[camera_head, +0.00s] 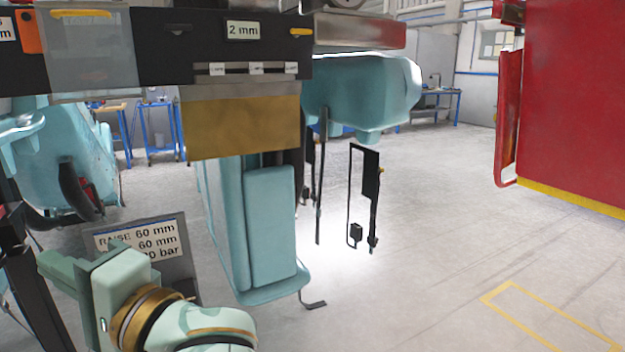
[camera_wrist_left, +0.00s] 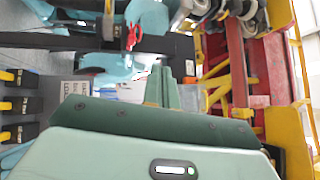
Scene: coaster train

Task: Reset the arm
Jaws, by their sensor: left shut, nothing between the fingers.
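My left gripper (camera_head: 62,262) is pale green and shows at the lower left of the head view, in front of a grey sign. Its wrist has a gold and black ring. In the left wrist view its fingers (camera_wrist_left: 162,84) are together, with nothing held between them. My right gripper is in neither view.
The grey sign (camera_head: 178,262) reads "RAISE 60 mm" and is partly hidden by my left arm. A black beam (camera_head: 165,65) with a "2 mm" label and teal machinery (camera_head: 270,225) stand close ahead. A red body (camera_head: 575,95) is at right. Open floor (camera_head: 430,220) lies between.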

